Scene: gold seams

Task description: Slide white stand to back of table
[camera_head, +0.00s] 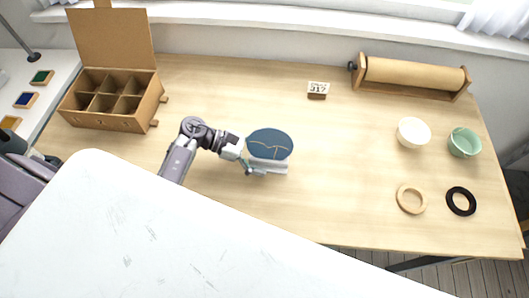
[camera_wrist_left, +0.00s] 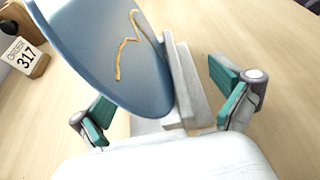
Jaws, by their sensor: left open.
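The white stand (camera_head: 272,166) is on the wooden table (camera_head: 330,185), left of the table's middle. A blue plate (camera_head: 270,143) with a gold seam leans upright on it. In the left wrist view the stand (camera_wrist_left: 189,90) shows beside the plate (camera_wrist_left: 110,50). My left gripper (camera_head: 248,170) is at the stand's left side. In the left wrist view the left gripper (camera_wrist_left: 165,118) is open, with its green fingers apart on either side of the stand and the plate's lower part. I cannot tell whether a finger touches. My right gripper is not in view.
An order card block (camera_head: 318,90) stands at the back, right of the plate. A cardboard divided box (camera_head: 112,100) is at the back left. A paper roll (camera_head: 415,73), bowl (camera_head: 413,132), green cup (camera_head: 464,142) and two rings (camera_head: 411,199) are at right. Table behind the stand is clear.

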